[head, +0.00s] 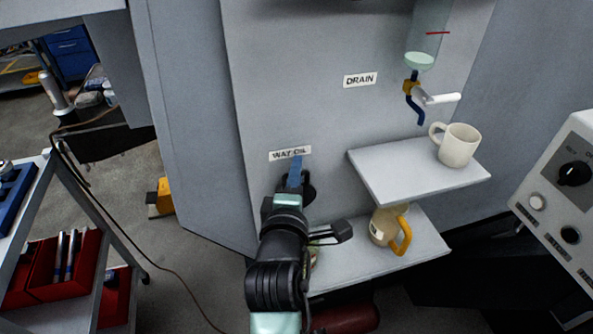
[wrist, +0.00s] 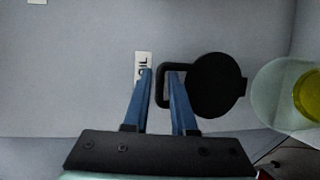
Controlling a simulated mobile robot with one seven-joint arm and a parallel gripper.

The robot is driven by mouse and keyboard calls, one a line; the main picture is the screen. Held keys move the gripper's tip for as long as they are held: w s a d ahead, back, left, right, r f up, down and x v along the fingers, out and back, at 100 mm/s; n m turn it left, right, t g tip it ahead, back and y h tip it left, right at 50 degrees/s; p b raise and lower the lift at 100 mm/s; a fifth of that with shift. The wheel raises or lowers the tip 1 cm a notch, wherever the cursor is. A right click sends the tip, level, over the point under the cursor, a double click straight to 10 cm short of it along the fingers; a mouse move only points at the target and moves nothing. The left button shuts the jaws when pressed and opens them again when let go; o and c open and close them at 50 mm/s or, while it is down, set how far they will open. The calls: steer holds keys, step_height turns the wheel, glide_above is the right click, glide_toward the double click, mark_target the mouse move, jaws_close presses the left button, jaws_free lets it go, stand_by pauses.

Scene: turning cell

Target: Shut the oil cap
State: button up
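The oil cap (wrist: 215,86) is a round black disc with a square loop handle on its left side, in the wrist view. It stands swung open to the left of the pale round filler opening (wrist: 272,92), whose yellow inside shows. In the head view the cap (head: 309,190) is a dark shape partly hidden by my gripper (head: 296,168). In the wrist view my gripper's blue fingers (wrist: 160,73) are apart, one on each side of the handle's outer bar. A gap shows between them; contact with the bar cannot be told.
The WAY OIL label (head: 290,153) is on the grey machine panel behind my gripper. To the right are an upper shelf (head: 390,172) with a cream mug (head: 456,146) and a lower shelf (head: 425,250) with a jug (head: 381,225). A drain tap (head: 413,97) is above.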

jaws_close()
stand_by(1.4)
